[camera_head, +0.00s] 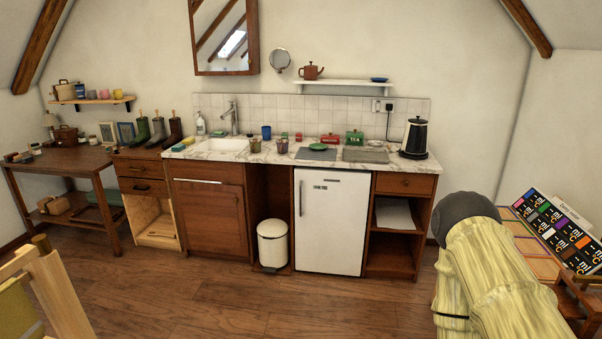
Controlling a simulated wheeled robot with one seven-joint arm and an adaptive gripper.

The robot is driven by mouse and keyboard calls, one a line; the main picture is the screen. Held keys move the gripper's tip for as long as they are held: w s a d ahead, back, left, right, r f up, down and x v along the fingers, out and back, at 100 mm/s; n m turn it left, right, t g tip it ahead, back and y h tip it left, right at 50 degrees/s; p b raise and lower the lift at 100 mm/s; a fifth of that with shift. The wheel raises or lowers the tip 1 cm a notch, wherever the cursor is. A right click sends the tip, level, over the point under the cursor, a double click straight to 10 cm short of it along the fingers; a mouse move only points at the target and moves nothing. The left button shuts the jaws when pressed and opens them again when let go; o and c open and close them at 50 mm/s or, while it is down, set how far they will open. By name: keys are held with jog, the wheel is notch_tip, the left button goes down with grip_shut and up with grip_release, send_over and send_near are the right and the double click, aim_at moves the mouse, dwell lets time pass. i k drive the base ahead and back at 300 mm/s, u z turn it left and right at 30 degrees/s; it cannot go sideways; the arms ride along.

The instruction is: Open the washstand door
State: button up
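The washstand is a long brown wooden unit with a pale marble top (270,151). A white sink (222,145) with a chrome tap (232,117) is set in its left part. The washstand door (210,218) is a reddish-brown panel below the sink. It looks shut, flush with its frame. Any handle on the door is too small to make out. My gripper is not in view.
An open shelf compartment (153,222) lies left of the door. A white bin (272,244) and small white fridge (331,221) stand to the right. A wooden frame (62,296) and a yellowish ribbed object (497,275) occupy the front corners. The floor (225,300) between is clear.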

aim_at(212, 216)
jog(key=u, duration=0.3)
jog(key=i, duration=1.7)
jog(key=u, duration=0.8)
jog(key=i, duration=1.75)
jog(key=u, duration=0.4)
